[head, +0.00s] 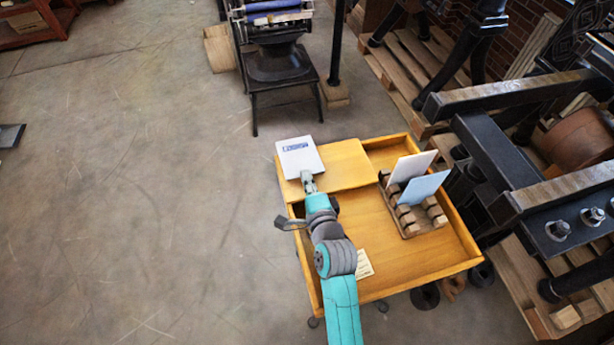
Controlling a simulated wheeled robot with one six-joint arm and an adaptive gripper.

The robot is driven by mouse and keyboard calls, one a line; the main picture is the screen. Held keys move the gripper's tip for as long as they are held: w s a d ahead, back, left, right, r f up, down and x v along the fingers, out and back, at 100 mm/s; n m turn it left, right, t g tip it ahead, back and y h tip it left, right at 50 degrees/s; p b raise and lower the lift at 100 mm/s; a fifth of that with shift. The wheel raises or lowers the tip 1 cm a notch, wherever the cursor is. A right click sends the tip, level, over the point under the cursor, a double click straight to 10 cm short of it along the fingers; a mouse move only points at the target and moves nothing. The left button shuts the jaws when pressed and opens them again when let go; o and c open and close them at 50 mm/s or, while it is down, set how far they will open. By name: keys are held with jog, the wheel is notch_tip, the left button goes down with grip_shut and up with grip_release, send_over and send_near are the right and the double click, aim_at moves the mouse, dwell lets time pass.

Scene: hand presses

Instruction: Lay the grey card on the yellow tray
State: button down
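A pale grey-white card (297,153) with a small blue print shows at the far left corner of the yellow wooden cart. My gripper (309,178) is at the card's near edge, with its narrow fingertips together on that edge. The card appears held over a raised yellow board (347,165) and sticks out past its far edge. I cannot tell whether it touches the board. The open yellow tray (385,285) of the cart lies nearer, with low walls. My arm hides part of its left side.
A slotted wooden rack (413,222) in the tray holds a whitish card (412,165) and a light blue card (424,187). A small cream paper (364,264) lies beside my arm. Black presses stand behind (278,65) and at right (500,165).

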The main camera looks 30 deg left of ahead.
jog(key=c, duration=1.2)
grip_release()
jog(key=shift+c, duration=0.2)
